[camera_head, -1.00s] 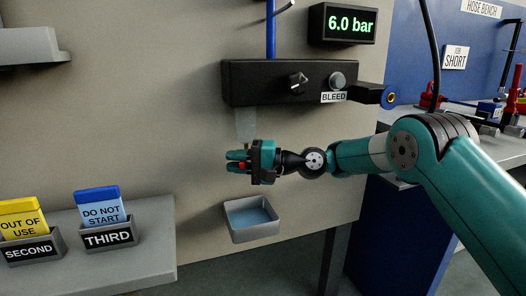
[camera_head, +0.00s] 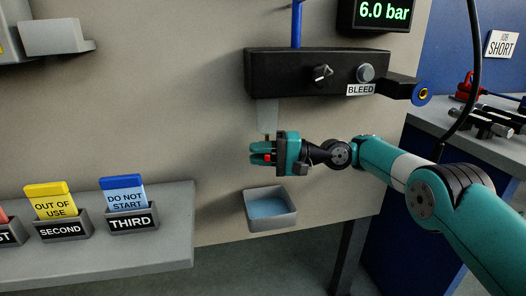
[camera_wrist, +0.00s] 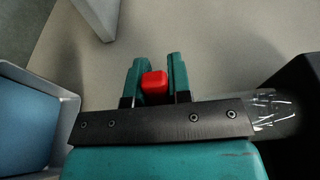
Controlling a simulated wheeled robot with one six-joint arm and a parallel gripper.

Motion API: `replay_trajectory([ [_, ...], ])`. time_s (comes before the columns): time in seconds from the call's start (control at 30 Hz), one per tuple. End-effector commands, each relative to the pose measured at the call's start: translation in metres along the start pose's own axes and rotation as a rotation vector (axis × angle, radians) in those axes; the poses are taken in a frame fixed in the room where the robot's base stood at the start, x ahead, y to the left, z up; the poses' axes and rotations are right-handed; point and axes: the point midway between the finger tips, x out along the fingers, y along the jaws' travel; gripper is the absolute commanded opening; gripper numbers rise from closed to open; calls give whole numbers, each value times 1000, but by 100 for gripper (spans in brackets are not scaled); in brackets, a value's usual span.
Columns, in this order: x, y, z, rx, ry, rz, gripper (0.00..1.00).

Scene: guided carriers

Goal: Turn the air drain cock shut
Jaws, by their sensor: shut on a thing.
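My gripper (camera_head: 264,153) is below the black air unit (camera_head: 310,75), pointing left, with its teal fingers shut on a small red piece. In the wrist view the red piece (camera_wrist: 154,84), which looks like the drain cock's handle, sits between the two fingers (camera_wrist: 157,78). Most of it is hidden by the fingers in the head view. A clear bowl (camera_head: 267,114) hangs under the air unit just above the gripper and also shows at the right of the wrist view (camera_wrist: 272,108). The angle of the cock cannot be told.
A grey tray (camera_head: 249,211) with a blue inside is below the gripper. A display (camera_head: 384,10) reads 6.0 bar. Tag holders stand on a grey shelf (camera_head: 100,258) at left; a bench (camera_head: 440,125) is right.

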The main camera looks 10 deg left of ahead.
Motion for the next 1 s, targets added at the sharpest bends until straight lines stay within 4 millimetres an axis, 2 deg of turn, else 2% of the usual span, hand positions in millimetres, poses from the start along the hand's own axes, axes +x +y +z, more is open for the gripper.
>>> replay_trajectory([
  [0.4, 3, 0, 2, 0, -8, 0, 0],
  [0.43, 3, 0, 2, 0, -9, 0, 21],
  [0.53, 2, 0, 2, 0, -8, 0, 44],
  [0.57, 2, 0, 2, 0, -7, 0, 45],
  [0.73, 1, 0, 1, 0, -5, 0, 45],
  [0.77, 1, 0, 1, 0, -5, 0, 40],
  [0.93, 6, 3, 5, 1, -11, -4, 1],
  [1.0, 12, 5, 11, 5, -19, -9, 0],
])
